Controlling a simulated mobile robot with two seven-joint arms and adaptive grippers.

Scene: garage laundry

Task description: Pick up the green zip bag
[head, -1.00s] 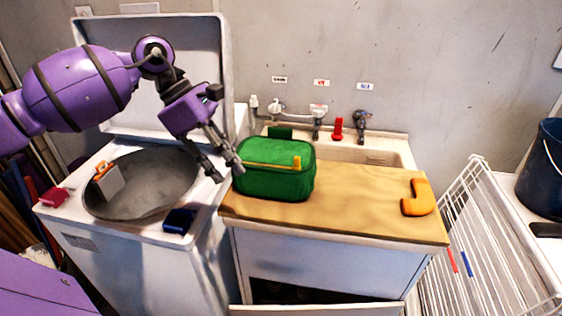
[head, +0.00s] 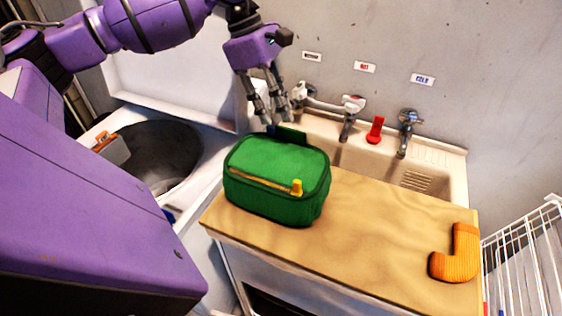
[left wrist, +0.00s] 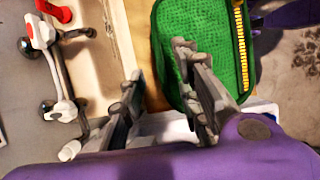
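The green zip bag (head: 278,172) stands on the left end of the wooden counter (head: 375,232). It has a yellow zip with a yellow pull on its front and a dark green tab at its back. My left gripper (head: 270,122) is above the back edge of the bag, beside the tab, fingers pointing down. In the left wrist view, its two fingers (left wrist: 160,62) are apart with counter showing between them; one finger overlaps the edge of the green bag (left wrist: 205,45). Whether it touches the bag I cannot tell. My right gripper is not in view.
A sink (head: 395,170) with taps (head: 408,128) and a red item (head: 376,130) lies behind the counter. An orange ribbed elbow (head: 457,254) sits at the counter's right end. An open washer (head: 160,155) is left; a white rack (head: 525,265) is right.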

